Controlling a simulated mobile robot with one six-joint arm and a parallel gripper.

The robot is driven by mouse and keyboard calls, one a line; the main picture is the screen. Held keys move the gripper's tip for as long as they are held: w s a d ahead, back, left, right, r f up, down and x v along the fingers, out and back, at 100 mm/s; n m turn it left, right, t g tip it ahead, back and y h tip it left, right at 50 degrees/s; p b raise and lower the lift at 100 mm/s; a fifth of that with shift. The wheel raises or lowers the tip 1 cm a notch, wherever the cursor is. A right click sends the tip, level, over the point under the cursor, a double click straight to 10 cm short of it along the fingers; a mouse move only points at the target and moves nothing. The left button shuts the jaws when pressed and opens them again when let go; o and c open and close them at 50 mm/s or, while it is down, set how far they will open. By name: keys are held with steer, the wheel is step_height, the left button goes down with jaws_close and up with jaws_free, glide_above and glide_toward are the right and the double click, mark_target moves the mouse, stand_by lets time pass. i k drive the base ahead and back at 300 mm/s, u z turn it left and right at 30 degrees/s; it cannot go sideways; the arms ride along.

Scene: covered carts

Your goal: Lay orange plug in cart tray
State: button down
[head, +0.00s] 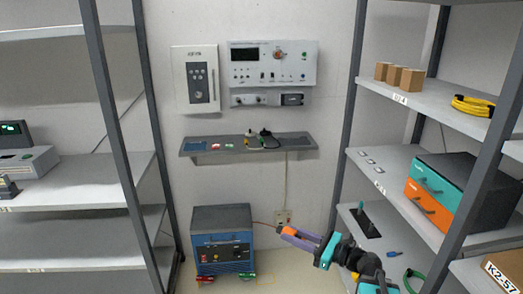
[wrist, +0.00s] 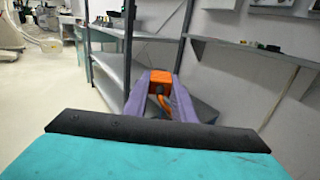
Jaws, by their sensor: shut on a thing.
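My gripper (head: 291,233), with purple fingers, is shut on the orange plug (head: 288,231) in front of the wall, to the right of the blue box. In the wrist view the orange plug (wrist: 160,76) sits between the two fingertips. An orange cable (wrist: 163,103) hangs from it between the fingers, and a thin red-orange line runs toward the blue box in the head view. I cannot make out a cart tray in either view.
The blue box (head: 222,244) stands low by the wall, close to my gripper's left. A narrow wall shelf (head: 215,150) is above. Shelving racks stand left (head: 80,182) and right (head: 420,100).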

mark_target(217, 220)
steer(key=z, duration=0.2)
steer(key=k, duration=0.65)
steer(key=u, duration=1.55)
steer(key=i, duration=1.4)
